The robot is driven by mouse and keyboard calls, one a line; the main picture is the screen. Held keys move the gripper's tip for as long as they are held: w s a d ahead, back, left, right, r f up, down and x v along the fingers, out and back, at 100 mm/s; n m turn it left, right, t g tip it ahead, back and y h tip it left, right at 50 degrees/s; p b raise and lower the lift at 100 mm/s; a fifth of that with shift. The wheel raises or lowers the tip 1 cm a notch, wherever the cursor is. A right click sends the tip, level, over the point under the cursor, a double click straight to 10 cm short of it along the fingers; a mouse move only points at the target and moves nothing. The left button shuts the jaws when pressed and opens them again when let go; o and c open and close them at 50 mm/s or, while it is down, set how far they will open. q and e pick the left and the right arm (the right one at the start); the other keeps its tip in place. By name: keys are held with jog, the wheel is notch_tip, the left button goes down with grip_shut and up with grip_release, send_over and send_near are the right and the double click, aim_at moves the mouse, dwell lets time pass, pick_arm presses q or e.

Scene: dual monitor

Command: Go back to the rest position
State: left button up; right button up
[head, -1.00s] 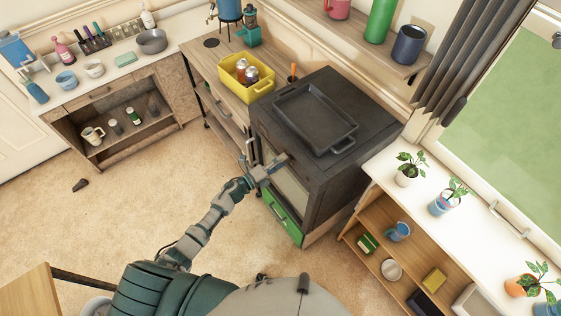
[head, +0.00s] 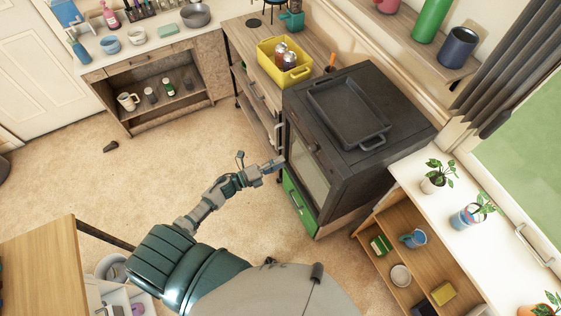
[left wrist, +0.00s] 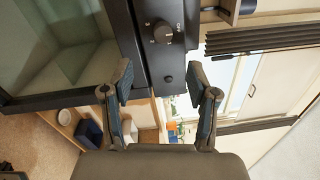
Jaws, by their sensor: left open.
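My left gripper (head: 273,164) reaches out from the lower left in the head view, in front of the dark oven (head: 337,160). In the left wrist view its two fingers (left wrist: 162,85) are spread apart with nothing between them. Beyond the fingers, the oven's dark panel with a knob (left wrist: 163,32) and part of its glass door (left wrist: 60,45) show. I cannot tell whether the gripper touches the oven. My right gripper is in neither view.
A black tray (head: 347,112) lies on the oven, above a green drawer (head: 299,200). A yellow basket (head: 285,62) with jars stands on the wooden counter behind. A white-topped shelf (head: 455,225) with plants is at right. A wooden table (head: 40,270) is at lower left. Carpet between is mostly clear.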

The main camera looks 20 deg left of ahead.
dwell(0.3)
pick_arm(q)
jog(key=s+a+f+n+y, duration=0.1)
jog(key=a+f+n+y, duration=0.15)
jog(key=f+n, duration=0.4)
jog(key=s+a+f+n+y, duration=0.2)
jog(key=f+n+y, duration=0.15)
jog(key=f, duration=0.65)
jog(key=s+a+f+n+g+y, duration=0.1)
jog(key=s+f+n+g+y, duration=0.1)
jog(key=s+f+n, duration=0.35)
jog(key=s+a+f+n+g+y, duration=0.1)
jog(key=s+f+n+g+y, duration=0.15)
jog(key=s+f, duration=0.65)
jog(key=s+d+f+n+g, duration=0.2)
jog(key=s+f, duration=0.3)
jog(key=s, duration=0.3)
jog(key=s+d+f+n+g, duration=0.2)
jog(key=s+f, duration=0.3)
jog(key=s, duration=0.4)
jog(key=s+d+f+n+g+y, duration=0.1)
jog(key=s+d+f+n+g, duration=0.1)
jog(key=s, duration=0.7)
notch_tip(320, 180, down, 3)
jog(key=n+g, duration=0.1)
jog(key=g, duration=0.1)
jog(key=shift+g, duration=0.35)
